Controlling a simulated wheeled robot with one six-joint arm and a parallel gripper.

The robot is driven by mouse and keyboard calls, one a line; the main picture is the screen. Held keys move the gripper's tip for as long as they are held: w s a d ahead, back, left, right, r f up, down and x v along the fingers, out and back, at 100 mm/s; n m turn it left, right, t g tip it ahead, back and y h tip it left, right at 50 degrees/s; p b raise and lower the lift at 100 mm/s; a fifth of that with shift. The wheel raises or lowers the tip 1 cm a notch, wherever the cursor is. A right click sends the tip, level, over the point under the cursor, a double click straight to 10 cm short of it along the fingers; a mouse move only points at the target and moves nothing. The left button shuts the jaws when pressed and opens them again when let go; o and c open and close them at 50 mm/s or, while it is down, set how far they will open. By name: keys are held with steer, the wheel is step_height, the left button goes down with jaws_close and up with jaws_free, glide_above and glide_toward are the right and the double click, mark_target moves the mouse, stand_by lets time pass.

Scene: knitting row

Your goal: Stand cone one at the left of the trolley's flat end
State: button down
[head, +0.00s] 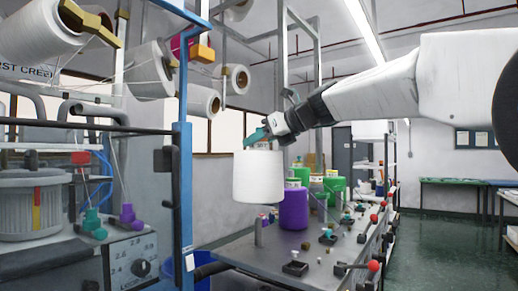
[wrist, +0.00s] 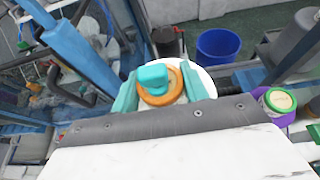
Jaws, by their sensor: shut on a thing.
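My gripper (head: 264,135) has teal fingers and is shut on the top of a white cone (head: 258,177). The cone hangs upright, its base seemingly above the grey flat top (head: 240,252). In the wrist view my gripper (wrist: 160,88) has a finger on each side of the cone's orange-brown ring and teal tip, and the white cone (wrist: 205,82) shows behind them. A purple cone (head: 294,208) stands on the grey top, to the right. I cannot read any number on the cones, and the cone's underside is hidden.
Green cones (head: 334,188) stand behind the purple one. Small pegs and red-knobbed levers (head: 373,266) line the right side of the grey top. A blue upright frame (head: 184,180) stands close on the left. A blue bucket (wrist: 217,47) is on the floor. Open floor lies right.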

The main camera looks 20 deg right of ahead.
steer(key=shift+r, duration=5.9)
